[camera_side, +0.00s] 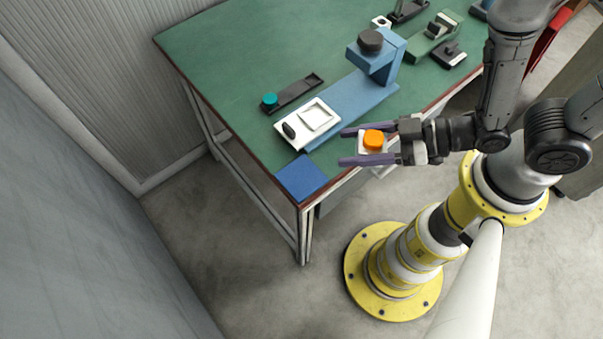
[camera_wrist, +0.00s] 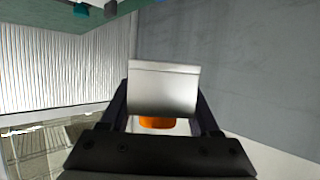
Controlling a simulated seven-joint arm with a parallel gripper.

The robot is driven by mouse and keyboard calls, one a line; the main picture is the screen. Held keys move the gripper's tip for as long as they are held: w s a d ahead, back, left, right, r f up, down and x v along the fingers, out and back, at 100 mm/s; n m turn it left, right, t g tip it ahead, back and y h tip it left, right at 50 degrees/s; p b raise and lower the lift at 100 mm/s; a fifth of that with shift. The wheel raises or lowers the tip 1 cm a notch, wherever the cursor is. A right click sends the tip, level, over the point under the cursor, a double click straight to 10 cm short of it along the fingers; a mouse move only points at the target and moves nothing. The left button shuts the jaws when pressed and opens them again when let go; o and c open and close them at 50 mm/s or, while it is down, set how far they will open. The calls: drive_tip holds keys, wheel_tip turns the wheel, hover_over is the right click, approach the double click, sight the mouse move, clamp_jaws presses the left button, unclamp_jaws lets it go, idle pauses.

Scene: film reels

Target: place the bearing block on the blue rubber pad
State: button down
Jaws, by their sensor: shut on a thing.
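My gripper (camera_side: 362,146) is shut on a white block with an orange round top, which appears to be the bearing block (camera_side: 372,152). It is held between the two purple fingers, and seems to be in the air near the table's front edge. In the wrist view the bearing block (camera_wrist: 163,90) shows as a pale grey face between the fingers, with orange below it. The blue rubber pad (camera_side: 302,177) lies flat at the table's near corner, to the left of and lower than my gripper in the side view. Its top looks bare. The pad is not seen in the wrist view.
A white fixture (camera_side: 308,122) with a dark knob stands beside the pad, at the end of a blue base with a tall blue bracket (camera_side: 378,58). A dark tray with a teal knob (camera_side: 270,100) lies behind it. The green table (camera_side: 215,60) is clear at left.

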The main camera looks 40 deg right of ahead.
drive_tip(key=shift+s+f+n+g+y, duration=0.1)
drive_tip(key=shift+s+n+g+y, duration=0.2)
drive_tip(key=shift+s, duration=0.45)
drive_tip(key=shift+w+d+f, duration=0.1)
drive_tip(key=shift+w+d, duration=0.05)
drive_tip(key=shift+d, duration=0.15)
drive_tip(key=shift+w+f, duration=0.1)
drive_tip(key=shift+w, duration=0.15)
drive_tip(key=w+d+x, duration=0.1)
drive_tip(key=x, duration=0.8)
hover_over(289, 176)
drive_tip(key=f, duration=0.5)
drive_tip(key=shift+s+d+f, duration=0.1)
drive_tip(key=shift+s+f, duration=0.1)
drive_tip(key=shift+f, duration=0.15)
drive_tip(key=shift+w+f, duration=0.15)
drive_tip(key=shift+f, duration=0.8)
drive_tip(key=shift+w+f, duration=0.1)
drive_tip(key=shift+f, duration=0.85)
drive_tip(key=shift+f, duration=0.1)
drive_tip(key=shift+c, duration=0.6)
unclamp_jaws()
